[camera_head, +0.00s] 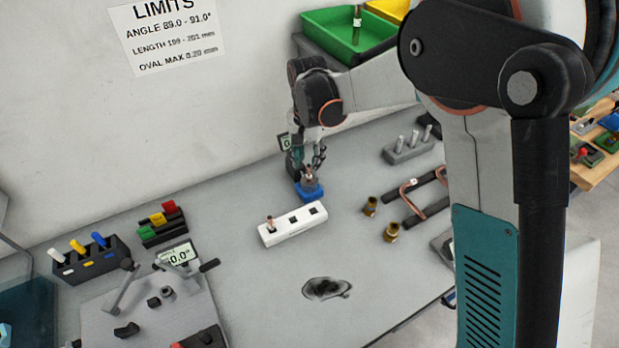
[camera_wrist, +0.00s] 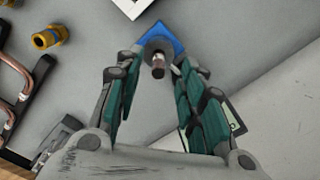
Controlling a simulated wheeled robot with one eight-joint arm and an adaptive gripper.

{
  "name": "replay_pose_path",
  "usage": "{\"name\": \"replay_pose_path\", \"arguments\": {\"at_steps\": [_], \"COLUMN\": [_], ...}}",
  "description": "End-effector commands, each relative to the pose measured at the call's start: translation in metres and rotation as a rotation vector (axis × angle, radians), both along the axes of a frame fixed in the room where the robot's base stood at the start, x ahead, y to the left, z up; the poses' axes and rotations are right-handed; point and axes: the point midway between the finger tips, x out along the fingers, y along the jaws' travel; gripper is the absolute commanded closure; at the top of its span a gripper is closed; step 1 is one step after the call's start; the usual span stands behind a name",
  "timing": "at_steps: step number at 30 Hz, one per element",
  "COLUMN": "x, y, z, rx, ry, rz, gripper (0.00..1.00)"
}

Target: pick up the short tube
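A short copper-brown tube (camera_wrist: 158,66) stands upright in a round grey holder on a blue base (camera_wrist: 165,33) in the wrist view. In the head view the blue base (camera_head: 308,193) sits on the bench near the back wall, with a tube end (camera_head: 309,173) at its top. My gripper (camera_wrist: 157,58) is open above it, with one teal finger on each side of the tube and gaps visible. The head view shows my gripper (camera_head: 316,162) pointing down just over the holder. Contact is too small to tell there.
A white block (camera_head: 293,226) with another short tube (camera_head: 270,223) stands in front. Brass fittings (camera_head: 391,232) and a bent copper tube (camera_head: 411,203) lie to the right. A small display (camera_wrist: 235,117) stands close to my gripper.

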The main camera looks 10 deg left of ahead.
Motion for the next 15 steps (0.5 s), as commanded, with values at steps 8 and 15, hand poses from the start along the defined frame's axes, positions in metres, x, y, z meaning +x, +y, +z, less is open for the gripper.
{"name": "replay_pose_path", "arguments": {"at_steps": [8, 15], "x": [0.003, 0.006], "y": [-0.001, -0.003], "z": [-0.019, -0.052], "rx": [0.000, 0.000], "ry": [0.000, 0.000], "rz": [0.000, 0.000], "gripper": [0.64, 0.64]}}
